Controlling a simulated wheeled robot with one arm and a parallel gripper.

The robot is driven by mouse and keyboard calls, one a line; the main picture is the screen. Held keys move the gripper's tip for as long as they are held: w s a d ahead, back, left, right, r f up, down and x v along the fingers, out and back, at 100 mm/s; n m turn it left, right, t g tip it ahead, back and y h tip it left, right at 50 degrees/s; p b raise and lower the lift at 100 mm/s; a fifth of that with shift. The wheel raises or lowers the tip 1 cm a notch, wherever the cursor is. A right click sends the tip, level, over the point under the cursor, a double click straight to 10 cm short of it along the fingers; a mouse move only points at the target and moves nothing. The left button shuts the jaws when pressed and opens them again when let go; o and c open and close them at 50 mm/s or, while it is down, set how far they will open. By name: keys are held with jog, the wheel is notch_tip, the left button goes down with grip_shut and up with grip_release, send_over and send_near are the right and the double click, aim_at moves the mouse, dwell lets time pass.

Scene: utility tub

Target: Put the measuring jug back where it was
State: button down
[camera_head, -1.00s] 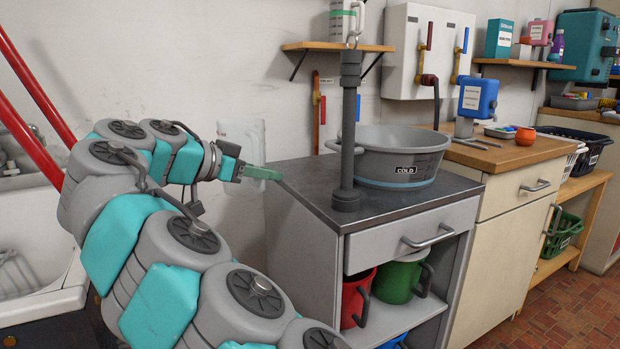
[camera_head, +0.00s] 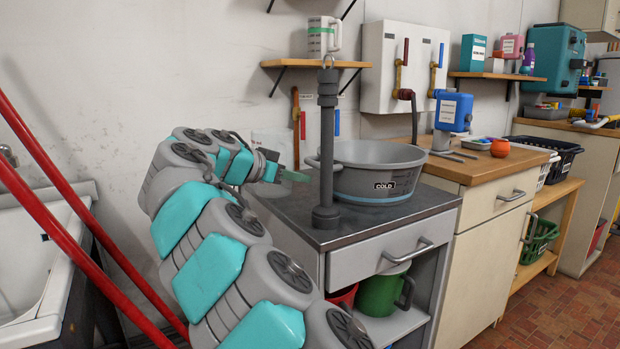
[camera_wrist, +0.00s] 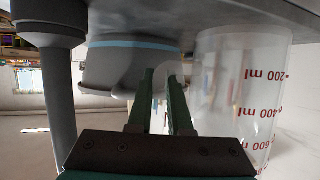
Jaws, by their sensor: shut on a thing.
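The measuring jug is clear with red markings. It shows in the wrist view (camera_wrist: 245,95), right of the fingers, and faintly in the head view (camera_head: 283,146) behind my wrist. My gripper (camera_head: 298,176) is shut on the jug, apparently at its handle; the fingers show in the wrist view (camera_wrist: 162,100). The wrist picture is upside down, so the jug is upright, its base close to the dark countertop (camera_head: 285,205). I cannot tell whether it touches. A grey basin (camera_head: 385,165) labelled COLD stands on the countertop to the right.
A grey post (camera_head: 327,150) rises from the countertop's front, close to my gripper. Red hoses (camera_head: 75,235) and a white sink (camera_head: 30,260) are at the left. A shelf with a white-and-green jug (camera_head: 321,37) hangs above. Red and green pots (camera_head: 378,294) sit below the counter.

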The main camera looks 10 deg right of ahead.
jog(key=w+d, duration=0.2)
jog(key=d, duration=0.1)
jog(key=shift+d+r+p, duration=0.1)
jog(key=shift+p, duration=0.2)
jog(key=shift+w+d+f, duration=0.15)
jog(key=shift+d+f, duration=0.05)
jog(key=shift+d, duration=0.05)
jog(key=shift+f, duration=0.65)
jog(key=shift+f, duration=0.2)
jog(key=c, duration=0.8)
grip_release()
jog(key=shift+r, duration=0.1)
jog(key=shift+c, duration=0.2)
jog(key=shift+r, duration=0.15)
jog(key=v, duration=1.2)
jog(key=shift+b, duration=0.35)
jog(key=shift+a, duration=0.1)
